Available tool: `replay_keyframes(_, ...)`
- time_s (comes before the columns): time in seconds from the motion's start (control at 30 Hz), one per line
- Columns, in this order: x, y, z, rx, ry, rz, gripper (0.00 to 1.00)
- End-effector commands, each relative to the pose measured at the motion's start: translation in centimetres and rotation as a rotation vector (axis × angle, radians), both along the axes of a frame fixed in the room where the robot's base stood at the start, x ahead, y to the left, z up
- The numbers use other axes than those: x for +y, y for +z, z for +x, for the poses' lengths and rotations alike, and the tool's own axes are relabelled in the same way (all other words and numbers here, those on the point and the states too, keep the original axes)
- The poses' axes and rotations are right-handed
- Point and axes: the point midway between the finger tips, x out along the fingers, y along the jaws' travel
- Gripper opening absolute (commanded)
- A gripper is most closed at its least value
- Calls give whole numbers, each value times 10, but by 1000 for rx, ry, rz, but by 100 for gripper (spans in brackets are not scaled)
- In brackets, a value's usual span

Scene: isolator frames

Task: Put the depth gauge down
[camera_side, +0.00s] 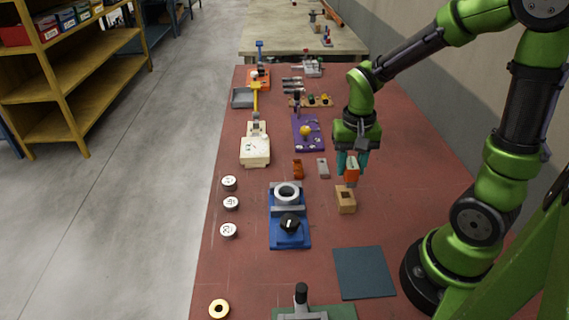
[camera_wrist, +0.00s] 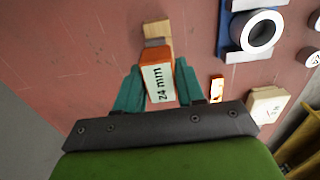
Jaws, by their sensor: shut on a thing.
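My gripper (camera_side: 353,165) has teal fingers shut on the orange depth gauge (camera_side: 351,173), above the table. In the wrist view the gauge (camera_wrist: 159,82) lies between the fingertips (camera_wrist: 160,88), with a white label reading "24 mm" and a grey tip pointing away from my gripper. A wooden block (camera_side: 345,203) with a dark square opening on top stands just below the gauge in the side view. It also shows past the grey tip in the wrist view (camera_wrist: 157,28). Whether the tip touches the block I cannot tell.
A small orange piece (camera_side: 298,169) and a grey block (camera_side: 322,168) lie left of my gripper. A blue fixture (camera_side: 290,240) with a pale ring stands front left. A dark flat mat (camera_side: 363,273) lies in front. Bare red table surrounds the wooden block.

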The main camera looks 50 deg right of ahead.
Motion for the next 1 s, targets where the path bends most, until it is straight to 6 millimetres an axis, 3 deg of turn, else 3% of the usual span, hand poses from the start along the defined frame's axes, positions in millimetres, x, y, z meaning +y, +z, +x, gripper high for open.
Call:
replay_keyframes(0.3, 0, -41, -1, 3, 1, 1, 0)
replay_keyframes(0.9, 1, -52, 0, -1, 1, 1, 0)
replay_keyframes(0.93, 1, -51, 0, -1, 1, 1, 43)
replay_keyframes(1.0, 0, -51, 0, -1, 1, 1, 54)
